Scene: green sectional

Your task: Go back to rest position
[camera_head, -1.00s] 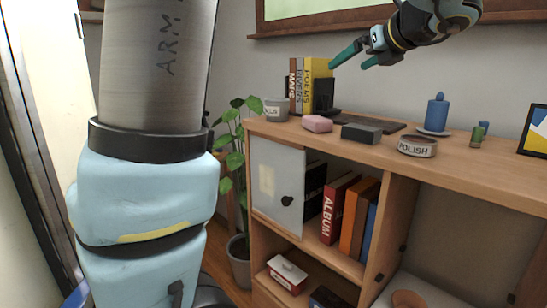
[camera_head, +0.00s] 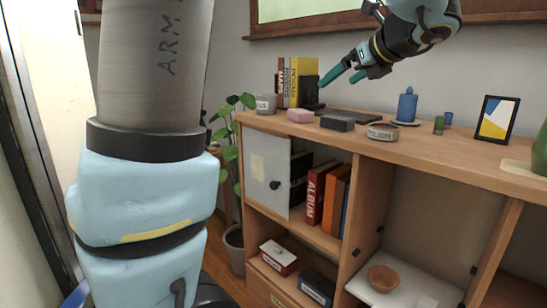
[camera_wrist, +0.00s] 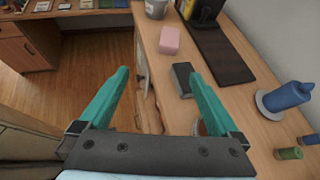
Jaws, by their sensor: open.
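My gripper (camera_head: 345,73) is at the upper right of the head view, above the wooden sideboard (camera_head: 450,168). Its teal fingers are apart with nothing between them. In the wrist view my gripper (camera_wrist: 158,88) points down over the sideboard's front edge and the floor. My blue arm fills the left of the head view and hides what is behind it.
On the sideboard stand books (camera_head: 297,82), a pink block (camera_head: 300,116), a dark box (camera_head: 337,123), a polish tin (camera_head: 382,132), a blue candle (camera_head: 407,107) and a picture frame (camera_head: 496,118).

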